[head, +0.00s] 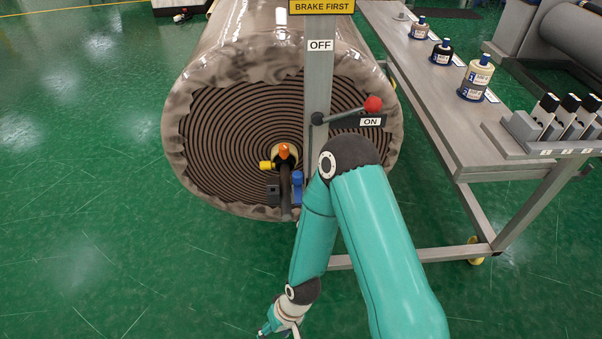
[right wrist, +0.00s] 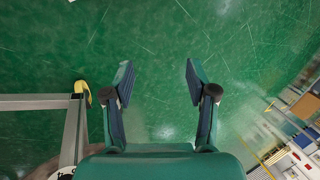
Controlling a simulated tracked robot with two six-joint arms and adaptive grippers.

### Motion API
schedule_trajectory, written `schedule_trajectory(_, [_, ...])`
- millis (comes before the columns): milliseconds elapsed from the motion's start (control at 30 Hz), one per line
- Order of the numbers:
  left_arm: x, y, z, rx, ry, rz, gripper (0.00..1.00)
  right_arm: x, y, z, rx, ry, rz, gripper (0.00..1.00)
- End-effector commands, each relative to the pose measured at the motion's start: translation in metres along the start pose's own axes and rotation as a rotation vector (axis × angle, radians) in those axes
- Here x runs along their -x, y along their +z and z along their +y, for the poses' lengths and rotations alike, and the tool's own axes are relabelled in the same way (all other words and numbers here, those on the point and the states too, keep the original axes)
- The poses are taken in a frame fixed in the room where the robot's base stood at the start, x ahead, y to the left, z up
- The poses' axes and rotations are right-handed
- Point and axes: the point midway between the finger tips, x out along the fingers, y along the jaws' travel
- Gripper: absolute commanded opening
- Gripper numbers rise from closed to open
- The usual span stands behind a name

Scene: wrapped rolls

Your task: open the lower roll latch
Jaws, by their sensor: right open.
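The large wrapped roll (head: 225,50) stands end-on left of centre in the head view, its dark spiral end facing me. At its core is a latch assembly with an orange knob (head: 284,150), a yellow piece (head: 265,166), a dark curved bar and a blue piece (head: 297,187). I cannot tell which part is the lower latch. A brake lever with a red knob (head: 373,103) points right, by the ON label. My right gripper (head: 275,329) hangs low at the bottom edge, below and apart from the latch. In the right wrist view it (right wrist: 158,85) is open and empty over floor.
A grey post (head: 318,80) with OFF and BRAKE FIRST signs stands before the roll. The green floor at left is clear.

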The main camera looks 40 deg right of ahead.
Motion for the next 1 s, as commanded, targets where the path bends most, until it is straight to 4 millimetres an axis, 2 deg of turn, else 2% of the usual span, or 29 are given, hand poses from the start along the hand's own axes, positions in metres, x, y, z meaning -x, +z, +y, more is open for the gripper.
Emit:
schedule_trajectory(67, [-0.005, 0.0, -0.002, 0.0, 0.0, 0.0, 0.0, -0.001, -0.032, -0.01, -0.017, -0.004, 0.007, 0.57])
schedule_trajectory(167, [-0.011, 0.0, -0.004, 0.0, 0.0, 0.0, 0.0, 0.01, -0.083, -0.018, -0.067, 0.016, 0.008, 0.57])
schedule_trajectory(267, [-0.018, 0.0, -0.007, 0.0, 0.0, 0.0, 0.0, 0.04, -0.144, -0.023, -0.14, 0.09, 0.032, 0.57])
schedule_trajectory(300, [-0.021, 0.0, -0.008, 0.0, 0.0, 0.0, 0.0, 0.059, -0.169, -0.023, -0.184, 0.131, 0.052, 0.57])
schedule_trajectory(367, [-0.025, 0.0, -0.009, 0.0, 0.0, 0.0, 0.0, 0.094, -0.204, -0.022, -0.261, 0.202, 0.094, 0.57])
schedule_trajectory(400, [-0.028, 0.0, -0.01, 0.0, 0.0, 0.0, 0.0, 0.121, -0.224, -0.021, -0.323, 0.25, 0.133, 0.57])
schedule_trajectory(467, [-0.032, 0.0, -0.011, 0.0, 0.0, 0.0, 0.0, 0.166, -0.249, -0.018, -0.427, 0.321, 0.2, 0.57])
schedule_trajectory(500, [-0.034, 0.0, -0.012, 0.0, 0.0, 0.0, 0.0, 0.196, -0.262, -0.016, -0.502, 0.363, 0.249, 0.57])
schedule_trajectory(600, [-0.038, 0.0, -0.014, 0.0, 0.0, 0.0, 0.0, 0.268, -0.28, -0.01, -0.693, 0.443, 0.372, 0.57])
schedule_trajectory(700, [-0.041, 0.0, -0.015, 0.0, 0.0, 0.0, 0.0, 0.325, -0.282, -0.006, -0.858, 0.488, 0.472, 0.57])
schedule_trajectory(733, [-0.042, 0.0, -0.015, 0.0, 0.0, 0.0, 0.0, 0.338, -0.282, -0.004, -0.898, 0.498, 0.495, 0.57])
schedule_trajectory(800, [-0.043, 0.0, -0.015, 0.0, 0.0, 0.0, 0.0, 0.36, -0.279, -0.003, -0.971, 0.511, 0.535, 0.57])
schedule_trajectory(867, [-0.043, 0.0, -0.016, 0.0, 0.0, 0.0, 0.0, 0.37, -0.277, -0.001, -1.011, 0.518, 0.556, 0.57])
schedule_trajectory(1000, [-0.044, 0.0, -0.016, 0.0, 0.0, 0.0, 0.0, 0.372, -0.277, 0.006, -1.042, 0.527, 0.568, 0.57])
